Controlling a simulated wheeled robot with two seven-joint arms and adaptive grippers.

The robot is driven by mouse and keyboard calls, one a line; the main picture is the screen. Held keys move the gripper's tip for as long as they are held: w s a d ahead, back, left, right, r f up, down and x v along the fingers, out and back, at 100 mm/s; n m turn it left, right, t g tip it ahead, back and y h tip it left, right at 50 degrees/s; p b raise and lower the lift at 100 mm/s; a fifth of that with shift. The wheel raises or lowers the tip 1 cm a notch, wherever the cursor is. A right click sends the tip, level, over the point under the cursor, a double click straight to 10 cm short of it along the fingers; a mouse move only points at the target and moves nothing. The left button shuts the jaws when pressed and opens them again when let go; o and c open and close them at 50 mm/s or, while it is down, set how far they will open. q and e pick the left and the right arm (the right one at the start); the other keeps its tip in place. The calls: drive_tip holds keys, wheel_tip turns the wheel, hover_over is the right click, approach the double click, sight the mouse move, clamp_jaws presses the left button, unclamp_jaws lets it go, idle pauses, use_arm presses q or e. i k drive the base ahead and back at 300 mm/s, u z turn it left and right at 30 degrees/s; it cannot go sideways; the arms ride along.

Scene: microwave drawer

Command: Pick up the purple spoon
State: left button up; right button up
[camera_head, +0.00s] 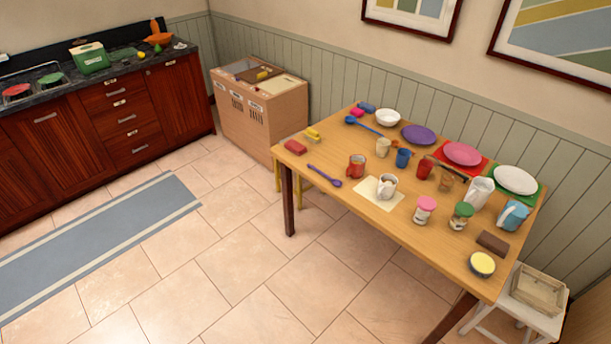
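The purple spoon (325,176) lies flat on the wooden table (405,222), near its front left edge. Its handle points to the upper left and its bowl is at the lower right. Nothing covers it. A red block-like item lies to its upper left and a red mug stands to its right, both apart from it. Neither of my grippers shows in the head view.
A wooden cabinet (262,115) stands behind the table's left end. The tiled floor in front is open, with a blue-grey rug (95,245).

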sight(337, 182)
drive_tip(key=u, duration=0.6)
drive_tip(key=i, duration=0.65)
drive_tip(key=u, duration=0.45)
drive_tip(key=i, duration=0.7)
drive_tip(key=z, duration=0.15)
